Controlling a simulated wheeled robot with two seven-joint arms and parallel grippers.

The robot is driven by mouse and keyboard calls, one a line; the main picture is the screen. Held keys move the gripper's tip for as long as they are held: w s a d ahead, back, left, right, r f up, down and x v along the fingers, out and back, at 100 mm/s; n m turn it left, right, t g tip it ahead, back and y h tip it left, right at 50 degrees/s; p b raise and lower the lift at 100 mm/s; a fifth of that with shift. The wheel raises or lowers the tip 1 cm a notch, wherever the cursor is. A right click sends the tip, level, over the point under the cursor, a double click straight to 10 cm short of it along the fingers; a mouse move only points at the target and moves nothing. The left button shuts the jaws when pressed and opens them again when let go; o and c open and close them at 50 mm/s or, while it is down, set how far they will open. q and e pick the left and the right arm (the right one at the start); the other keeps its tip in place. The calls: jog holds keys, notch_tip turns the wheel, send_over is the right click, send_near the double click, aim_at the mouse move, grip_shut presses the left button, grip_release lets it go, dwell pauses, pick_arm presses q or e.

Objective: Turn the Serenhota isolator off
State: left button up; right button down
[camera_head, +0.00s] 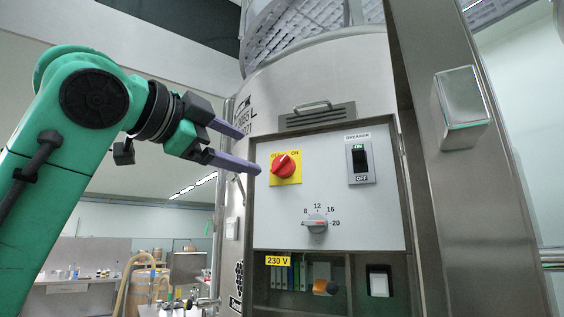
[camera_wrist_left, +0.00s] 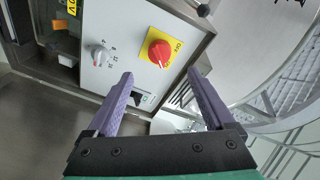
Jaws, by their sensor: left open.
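A red rotary isolator knob (camera_head: 284,166) sits on a yellow plate marked OFF at left and ON at right, on the pale panel (camera_head: 335,195) of a steel vat. Its ridge appears slanted toward the ON side. No Serenhota name is readable. The knob also shows in the left wrist view (camera_wrist_left: 159,52), beyond the fingertips. My left gripper (camera_head: 250,151) is open and empty, just left of the knob, with its purple fingers pointing at the panel. In the left wrist view the open fingers (camera_wrist_left: 160,73) seem apart from the knob. My right gripper is out of view.
The panel also has a breaker switch (camera_head: 360,162) at upper right and a grey dial (camera_head: 317,224) below. Under it is an open bay with a 230 V label (camera_head: 278,261). A steel post with a box (camera_head: 461,97) stands at right.

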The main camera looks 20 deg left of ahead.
aim_at(277, 163)
pick_arm(q)
jog(key=p+x, duration=0.1)
jog(key=x, duration=0.2)
jog(key=p+x, duration=0.1)
jog(key=x, duration=0.3)
jog(key=p+x, duration=0.2)
jog(key=x, duration=0.1)
jog(key=shift+w+d+r, duration=0.1)
jog(key=shift+w+d, duration=0.15)
jog(key=shift+d, duration=0.15)
jog(key=shift+s+a, duration=0.35)
jog(key=shift+s, duration=0.15)
jog(key=shift+c, duration=0.4)
jog(key=shift+w, duration=0.25)
jog(key=c, duration=0.5)
jog(key=shift+w, duration=0.1)
jog(key=c, duration=0.8)
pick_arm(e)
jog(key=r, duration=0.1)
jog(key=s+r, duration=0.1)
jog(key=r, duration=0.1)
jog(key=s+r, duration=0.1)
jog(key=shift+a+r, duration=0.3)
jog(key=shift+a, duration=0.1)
